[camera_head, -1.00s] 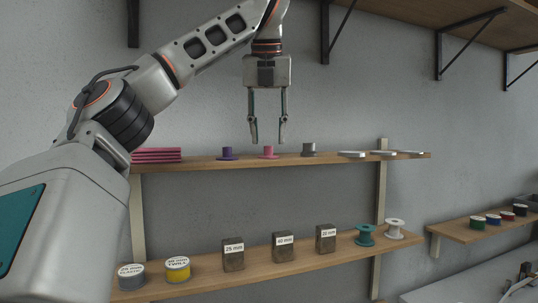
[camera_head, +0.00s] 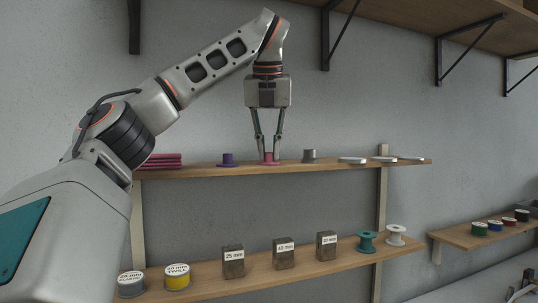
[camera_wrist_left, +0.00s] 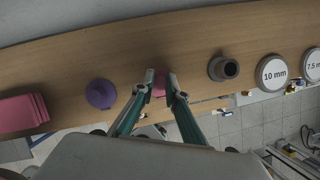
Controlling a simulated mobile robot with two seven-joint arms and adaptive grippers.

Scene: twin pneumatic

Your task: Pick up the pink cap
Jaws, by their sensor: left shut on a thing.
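The pink cap (camera_head: 269,162) stands upright on the upper wooden shelf (camera_head: 215,172), between a purple cap (camera_head: 228,160) and a grey cap (camera_head: 310,156). My left gripper (camera_head: 269,157) points straight down and is shut on the pink cap's upper part, one finger on each side. The cap's flange still appears to be at the shelf surface. In the left wrist view the pink cap (camera_wrist_left: 159,83) shows between the two fingertips, partly hidden by them. My right gripper is not in view.
Pink slabs (camera_head: 162,160) are stacked at the shelf's left end, partly behind my arm. Flat pale discs (camera_head: 352,160) lie to the right. The lower shelf (camera_head: 208,279) holds labelled blocks and spools. A side shelf (camera_head: 470,235) stands right.

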